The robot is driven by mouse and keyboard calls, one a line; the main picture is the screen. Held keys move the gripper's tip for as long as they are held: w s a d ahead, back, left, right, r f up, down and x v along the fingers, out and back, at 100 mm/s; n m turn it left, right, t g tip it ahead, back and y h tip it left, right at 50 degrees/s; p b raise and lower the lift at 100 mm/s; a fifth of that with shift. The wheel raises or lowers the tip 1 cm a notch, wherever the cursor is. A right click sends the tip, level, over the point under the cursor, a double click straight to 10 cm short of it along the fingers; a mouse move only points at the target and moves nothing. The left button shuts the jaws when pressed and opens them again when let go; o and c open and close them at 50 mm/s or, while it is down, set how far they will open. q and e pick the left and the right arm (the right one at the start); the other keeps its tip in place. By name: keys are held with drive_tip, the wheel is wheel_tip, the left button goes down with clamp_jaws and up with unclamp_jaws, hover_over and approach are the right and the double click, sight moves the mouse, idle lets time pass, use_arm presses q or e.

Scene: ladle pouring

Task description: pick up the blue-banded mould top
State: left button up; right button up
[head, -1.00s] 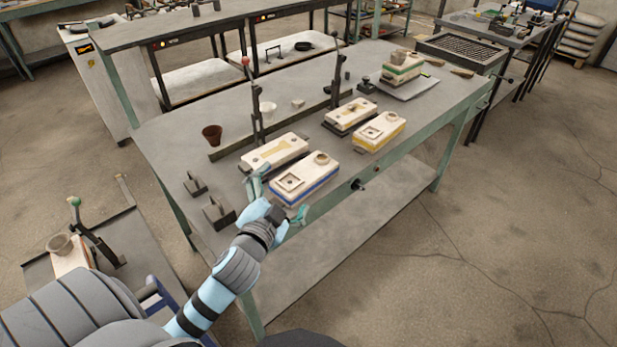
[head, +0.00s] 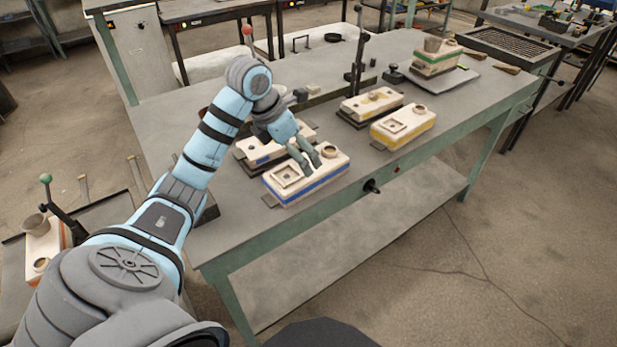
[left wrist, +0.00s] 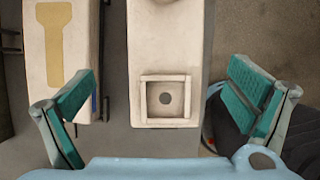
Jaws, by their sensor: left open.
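The blue-banded mould top (head: 325,168) is a pale block with a blue stripe along its side, a square recessed frame with a hole at one end and a round cup at the other. It lies on the near part of the workbench. My left gripper (head: 304,158) is over it, pointing down, with fingers open. In the left wrist view the mould top (left wrist: 165,45) lies between the two spread green fingers of the left gripper (left wrist: 163,100), with a gap on both sides. The height of the fingertips above it is hard to tell. My right gripper is out of view.
A pale mould half (left wrist: 62,35) with a yellow T-shaped cavity lies just left of the mould top. A yellow-banded mould top (head: 403,125) and another mould half (head: 371,104) lie to the right. A green-banded mould (head: 436,58) stands farther back. A lever (head: 357,65) rises behind.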

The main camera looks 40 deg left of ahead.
use_arm(q)
drive_tip(key=x, duration=0.6)
drive_tip(key=shift+w+d+f+b, duration=0.2)
drive_tip(key=shift+w+d+b, duration=0.2)
drive_tip(key=shift+d, duration=0.05)
drive_tip(key=c, duration=2)
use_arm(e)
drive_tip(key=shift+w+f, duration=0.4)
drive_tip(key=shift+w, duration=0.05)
use_arm(q)
drive_tip(key=shift+r, duration=0.15)
drive_tip(key=shift+c, duration=0.2)
wheel_tip(320, 180, up, 9)
drive_tip(key=p, duration=0.3)
drive_tip(key=shift+w+a+f, duration=0.1)
drive_tip(key=shift+w+f, duration=0.05)
drive_tip(key=shift+f, duration=0.1)
wheel_tip(320, 180, up, 11)
drive_tip(key=p, duration=1.1)
drive_tip(key=shift+r, duration=0.15)
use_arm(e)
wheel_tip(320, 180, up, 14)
